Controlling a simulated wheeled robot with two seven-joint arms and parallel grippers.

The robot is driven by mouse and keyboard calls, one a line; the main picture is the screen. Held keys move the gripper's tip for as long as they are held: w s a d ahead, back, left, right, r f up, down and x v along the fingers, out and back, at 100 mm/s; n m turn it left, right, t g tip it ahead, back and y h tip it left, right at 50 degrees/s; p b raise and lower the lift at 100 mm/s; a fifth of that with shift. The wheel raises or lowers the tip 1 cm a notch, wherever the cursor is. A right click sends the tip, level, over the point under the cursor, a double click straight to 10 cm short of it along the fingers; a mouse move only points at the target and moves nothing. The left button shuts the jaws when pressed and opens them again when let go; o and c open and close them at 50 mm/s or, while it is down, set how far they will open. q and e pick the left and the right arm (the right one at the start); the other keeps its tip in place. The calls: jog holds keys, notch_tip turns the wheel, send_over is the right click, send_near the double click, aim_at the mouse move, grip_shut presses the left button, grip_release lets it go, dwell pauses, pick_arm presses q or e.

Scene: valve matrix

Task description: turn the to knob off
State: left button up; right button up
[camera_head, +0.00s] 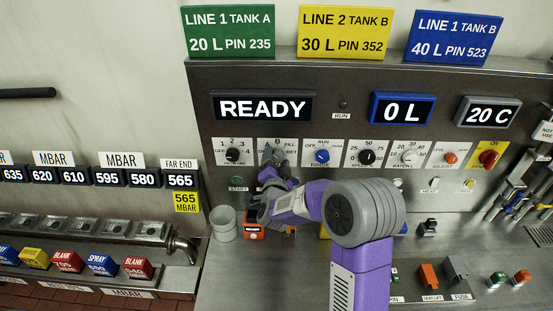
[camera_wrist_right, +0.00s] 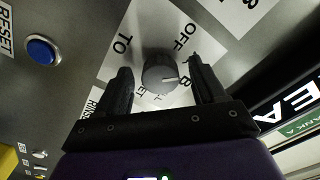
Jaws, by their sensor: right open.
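The grey TO knob (camera_wrist_right: 158,72) sits on a white plate with the words TO and OFF printed around it in the right wrist view. A white mark on the knob points to the right of that picture, towards a finger. My right gripper (camera_wrist_right: 160,76) is open, with one dark finger on each side of the knob. I cannot tell whether the fingers touch it. In the head view my right gripper (camera_head: 272,158) is at the panel's second dial plate (camera_head: 292,145) and hides its knob. My left gripper is not in view.
A black-knob dial (camera_head: 232,154) is left of my right gripper and a blue RINSE knob (camera_head: 322,156) is right of it. A blue RESET button (camera_wrist_right: 41,50) shows in the wrist view. A grey cup (camera_head: 224,224) stands on the counter below the panel.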

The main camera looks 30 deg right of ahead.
jog(key=shift+w+d, duration=0.1)
jog(key=shift+w, duration=0.1)
jog(key=c, duration=1.1)
jog(key=shift+o, duration=0.2)
jog(key=shift+n, duration=0.3)
jog(key=n+b, duration=0.1)
jog(key=n, duration=0.2)
jog(key=shift+f, duration=0.1)
jog(key=shift+d+n+p, duration=0.1)
jog(key=shift+n+p, duration=0.2)
jog(key=shift+n, duration=2.4)
